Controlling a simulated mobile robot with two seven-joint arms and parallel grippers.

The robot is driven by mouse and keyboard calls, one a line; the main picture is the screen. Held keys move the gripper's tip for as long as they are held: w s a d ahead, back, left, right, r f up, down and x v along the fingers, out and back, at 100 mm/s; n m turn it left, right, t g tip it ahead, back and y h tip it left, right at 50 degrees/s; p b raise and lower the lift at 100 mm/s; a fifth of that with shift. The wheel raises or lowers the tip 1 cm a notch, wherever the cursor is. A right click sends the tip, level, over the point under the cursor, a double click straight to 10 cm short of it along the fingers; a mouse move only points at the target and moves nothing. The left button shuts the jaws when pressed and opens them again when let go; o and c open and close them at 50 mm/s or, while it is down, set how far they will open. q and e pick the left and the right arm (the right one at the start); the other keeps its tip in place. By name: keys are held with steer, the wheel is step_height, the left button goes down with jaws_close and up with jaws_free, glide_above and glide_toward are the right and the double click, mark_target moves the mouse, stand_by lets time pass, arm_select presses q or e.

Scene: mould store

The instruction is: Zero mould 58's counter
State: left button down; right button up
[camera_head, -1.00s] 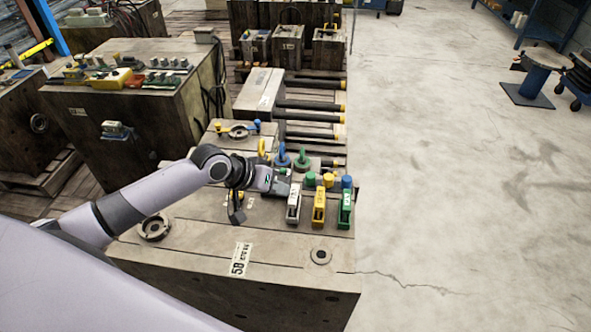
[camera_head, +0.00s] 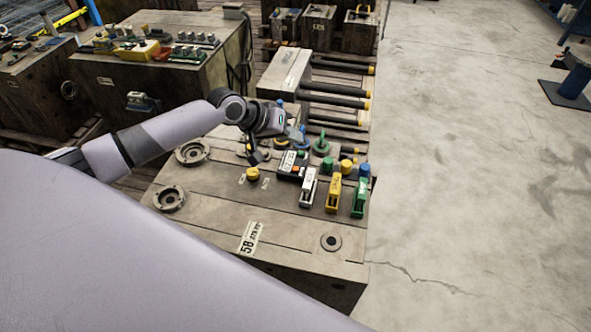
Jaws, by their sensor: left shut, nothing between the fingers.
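Mould 58 (camera_head: 215,215) is the large steel block in the middle of the view, with a white label reading 58 (camera_head: 250,238) on its front edge. A dark counter (camera_head: 291,164) with a pale display and a small orange-red spot sits on its top, left of the white tagged device (camera_head: 308,187). I cannot read its digits. My left gripper (camera_head: 292,132) is shut and empty, above and beyond the counter, close to a blue lifting eye that it partly covers. My right gripper is not in view.
Yellow (camera_head: 333,193) and green (camera_head: 359,197) devices stand right of the white one. A green lifting eye (camera_head: 323,145) and coloured caps stand behind. Another mould (camera_head: 150,75) with fittings stands at the back left.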

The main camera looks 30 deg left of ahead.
arm_select(q)
steer(key=b, duration=0.6)
glide_above(292, 169)
step_height(292, 169, down, 7)
steer(key=shift+r, duration=0.1)
steer(key=shift+f, duration=0.5)
steer(key=shift+f, duration=0.1)
stand_by(1.1)
steer(key=shift+f+b, duration=0.3)
steer(key=shift+f, duration=0.5)
stand_by(0.6)
steer(key=shift+r, duration=0.1)
steer(key=shift+r+p, duration=0.8)
steer(key=shift+p, duration=0.05)
steer(key=shift+r, duration=0.1)
